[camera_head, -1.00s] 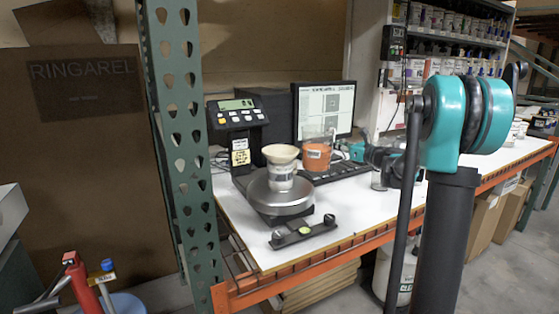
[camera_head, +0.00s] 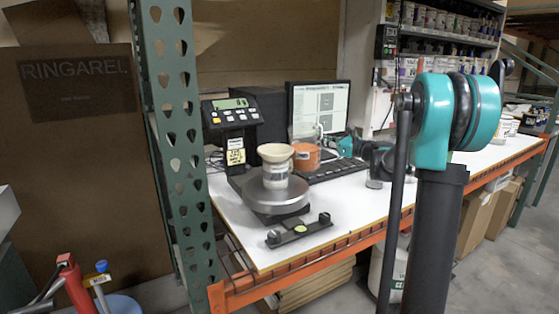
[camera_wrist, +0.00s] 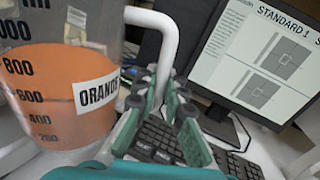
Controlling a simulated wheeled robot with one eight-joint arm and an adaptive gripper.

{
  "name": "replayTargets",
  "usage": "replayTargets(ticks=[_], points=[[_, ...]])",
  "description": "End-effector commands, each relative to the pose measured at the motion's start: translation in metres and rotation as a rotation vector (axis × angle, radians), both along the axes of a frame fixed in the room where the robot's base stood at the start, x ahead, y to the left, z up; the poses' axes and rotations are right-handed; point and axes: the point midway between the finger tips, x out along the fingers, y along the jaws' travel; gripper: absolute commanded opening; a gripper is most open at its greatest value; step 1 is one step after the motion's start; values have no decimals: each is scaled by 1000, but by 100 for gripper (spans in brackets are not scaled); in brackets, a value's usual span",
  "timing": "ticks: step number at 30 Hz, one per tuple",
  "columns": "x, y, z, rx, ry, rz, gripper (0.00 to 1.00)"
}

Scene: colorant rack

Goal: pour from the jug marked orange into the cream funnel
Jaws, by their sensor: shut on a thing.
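The jug marked orange (camera_head: 306,158) is clear and holds orange liquid. In the wrist view the jug (camera_wrist: 60,100) fills the left side, with its label and scale marks showing; its rim is out of view. My gripper (camera_wrist: 158,105) is shut on its white handle (camera_wrist: 167,35). In the head view my gripper (camera_head: 338,148) is just right of the jug, partly hidden. The cream funnel (camera_head: 276,152) sits on top of a pale container (camera_head: 274,177) on the round scale plate (camera_head: 277,195). The jug is close behind and right of the funnel; no stream shows.
A scale display (camera_head: 230,113) stands behind left of the plate. A black bar with a bubble level (camera_head: 299,229) lies in front. A green post (camera_head: 172,150) rises at the left.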

Motion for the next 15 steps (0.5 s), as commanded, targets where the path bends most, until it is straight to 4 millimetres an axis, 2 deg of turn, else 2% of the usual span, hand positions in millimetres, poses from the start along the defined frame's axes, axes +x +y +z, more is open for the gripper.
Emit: replayTargets(ticks=[15], points=[[-15, 12, 69, -162, -197, 0, 0]])
